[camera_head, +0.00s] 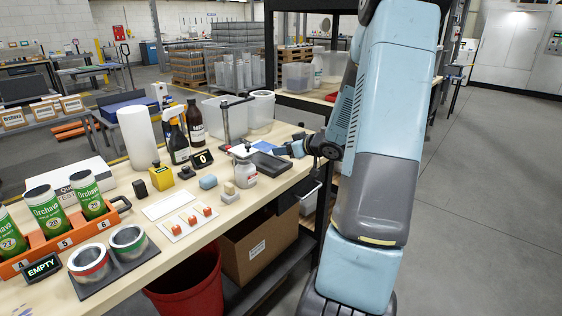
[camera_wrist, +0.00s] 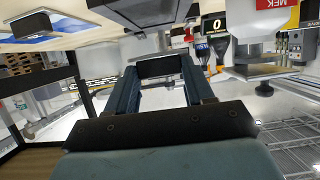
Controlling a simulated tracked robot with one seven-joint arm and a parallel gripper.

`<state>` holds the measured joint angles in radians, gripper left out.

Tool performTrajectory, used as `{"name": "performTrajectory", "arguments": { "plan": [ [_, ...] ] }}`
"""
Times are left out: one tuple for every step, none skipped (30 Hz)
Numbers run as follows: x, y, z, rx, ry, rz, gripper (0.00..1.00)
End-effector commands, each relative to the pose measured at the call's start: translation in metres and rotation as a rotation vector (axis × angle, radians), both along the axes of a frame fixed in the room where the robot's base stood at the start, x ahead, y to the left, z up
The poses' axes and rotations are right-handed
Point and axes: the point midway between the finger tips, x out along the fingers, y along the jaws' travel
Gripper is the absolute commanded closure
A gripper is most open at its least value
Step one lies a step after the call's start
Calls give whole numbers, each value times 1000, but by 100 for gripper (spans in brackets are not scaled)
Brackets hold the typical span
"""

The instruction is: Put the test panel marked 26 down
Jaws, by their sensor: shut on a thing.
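My gripper (camera_head: 299,148) is low over the right end of the wooden bench, just right of a dark flat tray (camera_head: 268,165). In the wrist view its two blue-grey fingers (camera_wrist: 160,85) are closed with a dark piece between them. I take this to be the test panel, but it is mostly hidden and no 26 can be read. I cannot tell whether it touches the bench. The bench (camera_head: 130,185) runs along the left.
An orange rack (camera_head: 30,258) holds green cans (camera_head: 47,210) at the left. A dark shelving frame stands behind my arm; the floor at right is clear.

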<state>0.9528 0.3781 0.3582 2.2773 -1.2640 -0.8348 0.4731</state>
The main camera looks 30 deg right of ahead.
Motion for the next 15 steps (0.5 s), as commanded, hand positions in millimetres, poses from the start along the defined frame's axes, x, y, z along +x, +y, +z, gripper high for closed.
{"name": "performTrajectory", "arguments": {
  "plan": [
    [5,2,-6,2,1,2,79],
    [7,2,-9,2,1,1,79],
    [10,2,-12,3,0,1,79],
    [12,3,-14,1,-1,2,79],
    [13,3,-15,0,-1,2,79],
    [14,3,-17,0,-1,2,79],
    [15,4,-18,0,-1,2,79],
    [16,4,-19,0,-1,1,79],
    [17,4,-20,1,-1,1,79],
    [18,4,-22,2,0,1,79],
    [20,5,-24,2,1,1,79],
    [22,6,-28,1,0,2,79],
    [21,5,-33,2,2,1,79],
    [21,5,-37,3,2,1,79],
    [21,5,-42,3,1,1,79]
  ]
}}
